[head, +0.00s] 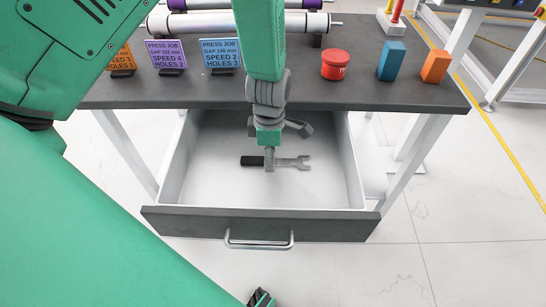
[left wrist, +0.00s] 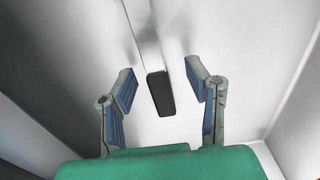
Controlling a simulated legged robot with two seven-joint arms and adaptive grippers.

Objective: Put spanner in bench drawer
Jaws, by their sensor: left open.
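The spanner (head: 292,163), with a black handle and a grey open-ended head, lies flat inside the pulled-out bench drawer (head: 190,222), near its middle. The drawer has pale inner walls and a dark front. My left gripper (head: 270,148) is over the drawer, right above the spanner, and hides part of it. In the left wrist view the spanner's black handle (left wrist: 160,93) lies between the two spread fingers of my left gripper (left wrist: 160,85), apart from both.
On the dark bench top (head: 420,95) stand several job signs, a red tub (head: 335,65), a blue block (head: 391,61) and an orange block (head: 436,66). Rollers lie behind. The drawer's metal handle (head: 258,243) sticks out in front. The drawer floor around the spanner is clear.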

